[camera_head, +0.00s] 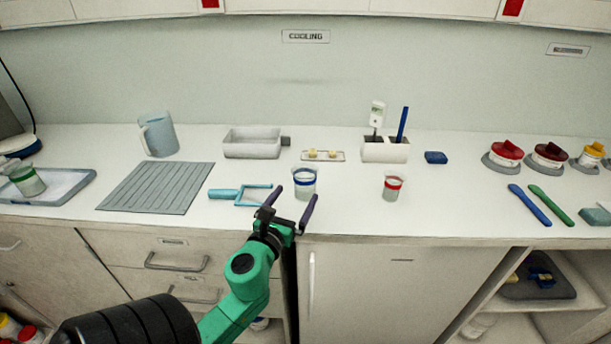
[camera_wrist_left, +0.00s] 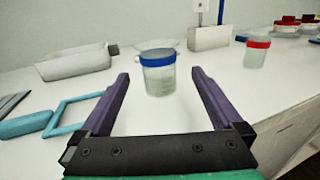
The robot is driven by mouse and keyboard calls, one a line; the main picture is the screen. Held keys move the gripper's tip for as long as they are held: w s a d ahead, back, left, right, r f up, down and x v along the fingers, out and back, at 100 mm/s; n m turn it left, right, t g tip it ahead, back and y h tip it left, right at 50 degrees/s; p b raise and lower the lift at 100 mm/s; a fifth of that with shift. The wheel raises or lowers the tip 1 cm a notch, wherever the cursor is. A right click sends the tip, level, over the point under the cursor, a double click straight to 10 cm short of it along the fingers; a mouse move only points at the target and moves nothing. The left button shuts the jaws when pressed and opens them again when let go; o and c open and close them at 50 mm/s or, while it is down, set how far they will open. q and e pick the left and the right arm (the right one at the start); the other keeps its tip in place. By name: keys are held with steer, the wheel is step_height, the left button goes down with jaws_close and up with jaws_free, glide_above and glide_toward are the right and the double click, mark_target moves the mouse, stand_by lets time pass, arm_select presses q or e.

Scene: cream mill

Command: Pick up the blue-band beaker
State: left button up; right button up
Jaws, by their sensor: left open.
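The blue-band beaker (camera_head: 305,184) stands upright on the counter, clear with a blue band near its rim. My left gripper (camera_head: 292,197) is open, with its purple fingers pointing at the beaker from the front edge of the counter. In the left wrist view the blue-band beaker (camera_wrist_left: 158,75) stands just beyond the fingertips of my left gripper (camera_wrist_left: 158,75), centred in the gap between them. No finger appears to touch it. My right gripper is not in view.
A red-band beaker (camera_head: 392,187) stands to the right. A light-blue frame tool (camera_head: 226,193) lies close on the left, beside a grey ribbed mat (camera_head: 156,188). A white bin (camera_head: 252,143) and a holder (camera_head: 385,151) stand behind. Counter between the two beakers is clear.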

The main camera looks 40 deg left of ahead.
mark_target(301, 186)
arm_select(q)
steer(key=x, duration=0.5)
steer(key=p+x, duration=0.1)
steer(key=x, duration=0.2)
steer(key=shift+w+a+f, duration=0.2)
steer(key=shift+a+f, duration=0.05)
steer(key=shift+f, duration=0.15)
steer(key=shift+s+r, duration=0.1)
steer(key=c, duration=1.5)
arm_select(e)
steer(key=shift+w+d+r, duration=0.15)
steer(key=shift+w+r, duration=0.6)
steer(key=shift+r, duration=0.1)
